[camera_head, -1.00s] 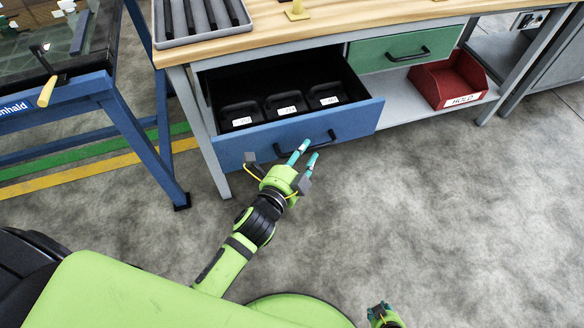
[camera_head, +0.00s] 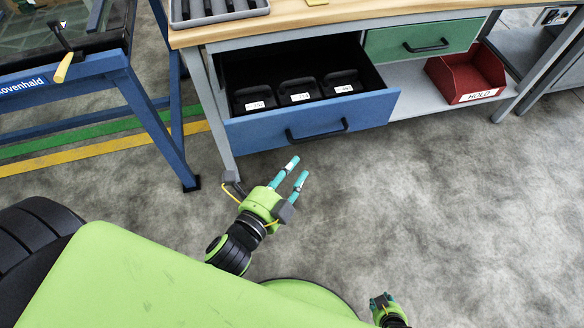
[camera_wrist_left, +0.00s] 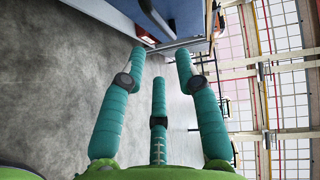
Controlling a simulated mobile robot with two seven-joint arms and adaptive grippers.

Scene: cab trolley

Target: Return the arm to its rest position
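My left gripper (camera_head: 297,172) is green with teal fingers, in front of the open blue drawer (camera_head: 262,134) and apart from its dark handle (camera_head: 317,131). In the left wrist view its fingers (camera_wrist_left: 160,65) are spread, with nothing between them. The arm is bent, with the hand low over the floor. Only the tip of my right gripper (camera_head: 382,301) shows at the bottom edge of the head view, too little to tell its state.
Several black labelled cases (camera_head: 297,92) sit in the drawer. The workbench (camera_head: 330,16) has a shut green drawer (camera_head: 423,40) and a red bin (camera_head: 466,74) on its shelf. A blue stand (camera_head: 150,125) is at left. Floor (camera_head: 430,190) right of my left gripper is clear.

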